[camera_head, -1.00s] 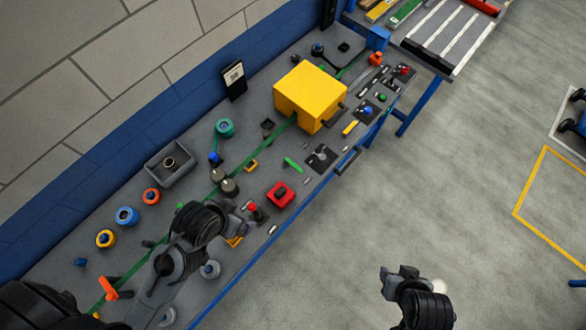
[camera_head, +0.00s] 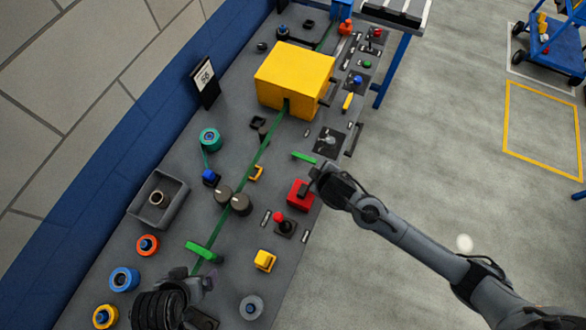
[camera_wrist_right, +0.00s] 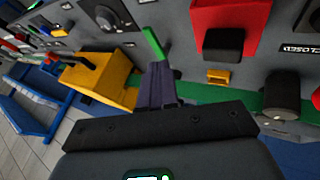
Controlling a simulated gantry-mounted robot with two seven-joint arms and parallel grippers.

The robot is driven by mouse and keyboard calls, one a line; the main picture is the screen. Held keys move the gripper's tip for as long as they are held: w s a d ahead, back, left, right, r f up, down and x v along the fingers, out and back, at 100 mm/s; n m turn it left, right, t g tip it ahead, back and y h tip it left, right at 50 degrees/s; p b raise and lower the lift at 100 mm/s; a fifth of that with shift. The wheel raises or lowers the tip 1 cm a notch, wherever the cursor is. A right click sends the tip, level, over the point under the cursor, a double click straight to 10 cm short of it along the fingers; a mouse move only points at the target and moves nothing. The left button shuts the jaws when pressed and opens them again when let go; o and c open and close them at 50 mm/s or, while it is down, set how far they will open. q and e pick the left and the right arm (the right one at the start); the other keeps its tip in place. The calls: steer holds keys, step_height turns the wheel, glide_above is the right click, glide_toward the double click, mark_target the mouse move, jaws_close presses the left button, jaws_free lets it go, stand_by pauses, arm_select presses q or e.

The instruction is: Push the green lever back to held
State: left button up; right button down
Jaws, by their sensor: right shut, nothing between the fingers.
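The green lever (camera_head: 304,157) is a short green bar on the grey panel, between the red block and a black dial plate. It also shows in the right wrist view (camera_wrist_right: 154,43), tilted just beyond the fingertips. My right gripper (camera_head: 314,174) is shut and empty, close beside the lever; its fingers (camera_wrist_right: 160,78) overlap the lever's lower end in the wrist view. I cannot tell whether they touch. My left gripper (camera_head: 205,283) is at the lower left over the panel; its jaw state is unclear.
The red block (camera_head: 299,194) with a black knob stands close to my right gripper. A large yellow box (camera_head: 293,74) stands farther back. Another green bar (camera_head: 200,250) lies by my left gripper. A red-topped lever (camera_head: 281,222) and a yellow block (camera_head: 265,260) are nearer. Open floor lies right.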

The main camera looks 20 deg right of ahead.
mark_target(304, 159)
steer(key=shift+w+f, duration=0.1)
steer(key=shift+w, duration=0.05)
steer(key=shift+b+x, duration=0.3)
steer(key=shift+x, duration=4.65)
steer(key=shift+d+n+p, duration=0.2)
steer(key=shift+n+p, duration=0.2)
steer(key=shift+p, duration=0.05)
